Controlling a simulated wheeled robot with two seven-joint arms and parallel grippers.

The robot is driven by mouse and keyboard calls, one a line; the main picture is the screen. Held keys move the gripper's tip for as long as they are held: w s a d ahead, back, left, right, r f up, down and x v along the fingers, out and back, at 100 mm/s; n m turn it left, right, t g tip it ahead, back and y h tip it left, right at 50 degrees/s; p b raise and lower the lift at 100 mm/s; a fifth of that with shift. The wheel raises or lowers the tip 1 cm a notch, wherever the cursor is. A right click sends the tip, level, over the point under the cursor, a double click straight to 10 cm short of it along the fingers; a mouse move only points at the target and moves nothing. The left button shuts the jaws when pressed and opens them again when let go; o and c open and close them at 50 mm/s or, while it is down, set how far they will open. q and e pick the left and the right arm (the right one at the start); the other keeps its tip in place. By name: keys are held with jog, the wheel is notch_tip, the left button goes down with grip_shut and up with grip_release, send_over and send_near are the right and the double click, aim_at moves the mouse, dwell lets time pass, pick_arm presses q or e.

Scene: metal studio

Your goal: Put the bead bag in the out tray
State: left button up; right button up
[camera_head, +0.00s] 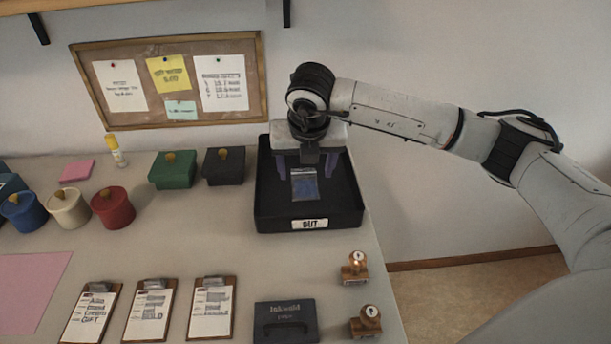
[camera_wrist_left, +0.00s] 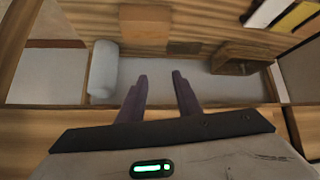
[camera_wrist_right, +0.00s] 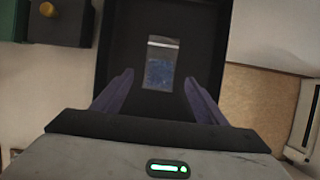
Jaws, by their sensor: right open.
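The bead bag (camera_head: 304,184), a small clear bag with blue beads, lies in the black out tray (camera_head: 265,213), whose front label reads "OUT". In the right wrist view the bag (camera_wrist_right: 160,63) lies flat on the tray floor, beyond the fingertips. My right gripper (camera_head: 309,172) is over the tray, open and empty, with its fingers apart on either side of the bag and not touching it. My left gripper (camera_wrist_left: 160,77) shows only in its wrist view, with its fingers apart and nothing between them, away from the table scene.
Green (camera_head: 173,170) and black (camera_head: 224,167) lidded boxes stand left of the tray. Blue, cream and red pots (camera_head: 113,208) are further left. Clipboards (camera_head: 212,308), an inkpad (camera_head: 285,320) and two stamps (camera_head: 354,268) lie in front. A pinboard (camera_head: 170,80) hangs behind.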

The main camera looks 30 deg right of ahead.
jog(key=v, duration=0.7)
jog(key=shift+s, duration=0.1)
